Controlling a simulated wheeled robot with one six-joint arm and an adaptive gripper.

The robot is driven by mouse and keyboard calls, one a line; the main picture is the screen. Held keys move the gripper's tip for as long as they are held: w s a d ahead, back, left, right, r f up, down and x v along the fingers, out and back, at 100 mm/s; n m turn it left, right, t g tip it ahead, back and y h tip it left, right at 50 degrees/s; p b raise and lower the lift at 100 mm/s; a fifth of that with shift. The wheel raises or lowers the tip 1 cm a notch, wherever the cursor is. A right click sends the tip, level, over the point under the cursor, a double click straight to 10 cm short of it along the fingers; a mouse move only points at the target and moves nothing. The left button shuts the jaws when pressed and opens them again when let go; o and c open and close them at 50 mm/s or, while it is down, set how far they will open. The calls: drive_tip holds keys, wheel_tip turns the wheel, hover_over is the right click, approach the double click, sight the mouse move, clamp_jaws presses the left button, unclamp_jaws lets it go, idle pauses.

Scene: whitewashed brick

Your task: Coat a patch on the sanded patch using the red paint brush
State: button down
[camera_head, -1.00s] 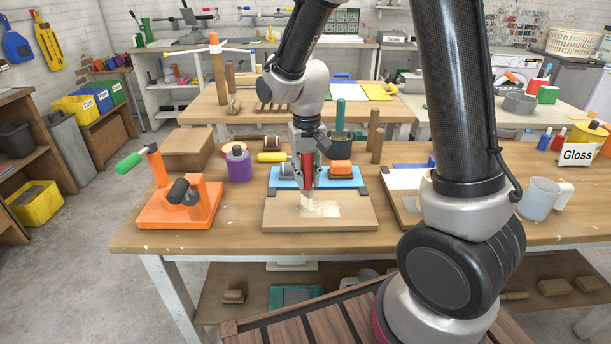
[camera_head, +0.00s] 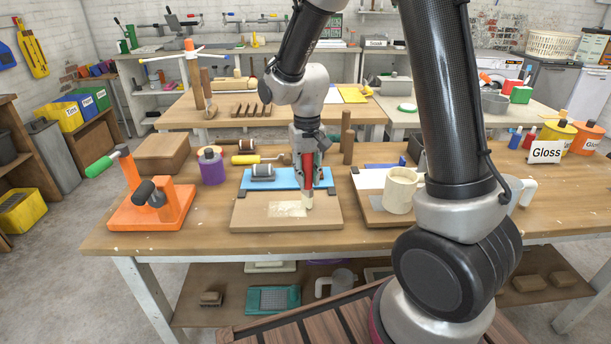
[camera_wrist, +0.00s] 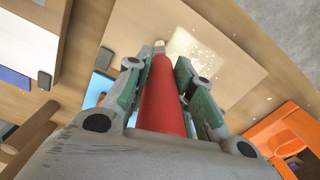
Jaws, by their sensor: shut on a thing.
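My gripper (camera_head: 308,162) is shut on the red paint brush (camera_head: 308,174), which points down with pale bristles at its lower end. In the wrist view the brush's red handle (camera_wrist: 163,100) runs between the gripper's fingers. The pale sanded patch (camera_head: 284,210) lies on a wooden board (camera_head: 262,223) on the workbench. The bristles are at the right edge of the patch in the head view. The patch also shows in the wrist view (camera_wrist: 196,50), beside the bristles. I cannot tell whether the bristles touch the board.
A blue strip (camera_head: 262,181) lies along the board's back. An orange clamp-like stand (camera_head: 150,212) and purple bottle (camera_head: 211,168) stand left. A cream mug (camera_head: 400,192) and another board (camera_head: 368,205) are right, near my arm.

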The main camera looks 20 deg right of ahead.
drive_tip(key=shift+a+r, duration=0.1)
drive_tip(key=shift+r, duration=4)
